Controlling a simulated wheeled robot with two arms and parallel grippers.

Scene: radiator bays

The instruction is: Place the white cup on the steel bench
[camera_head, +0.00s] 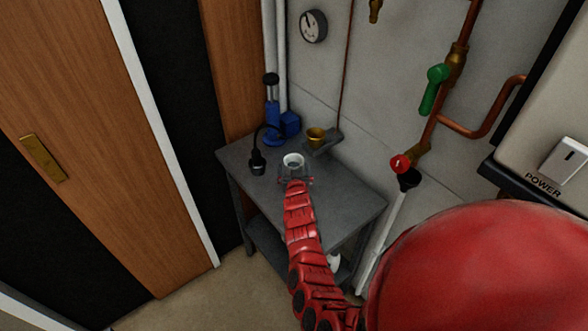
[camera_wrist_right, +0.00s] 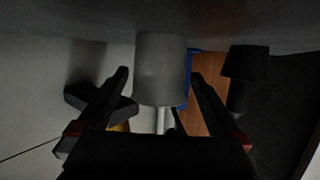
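The white cup (camera_head: 293,161) is upright on the grey steel bench (camera_head: 345,193), near the middle of its top. In the right wrist view, which is upside down, the cup (camera_wrist_right: 161,70) meets the bench surface (camera_wrist_right: 215,22) at its base. My right gripper (camera_head: 297,181) reaches in from the front at the cup. In the wrist view, its two fingers (camera_wrist_right: 159,76) stand on either side of the cup, with a narrow gap at the left finger. Contact at the right finger is hard to tell. My left gripper is not in view.
A brass cup (camera_head: 316,136) on a dark stand (camera_head: 325,146), a black lamp-like item (camera_head: 257,162) and a blue pump-like item (camera_head: 272,122) stand toward the bench's back. The right part of the top is clear. Copper pipes (camera_head: 487,126) run along the wall.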

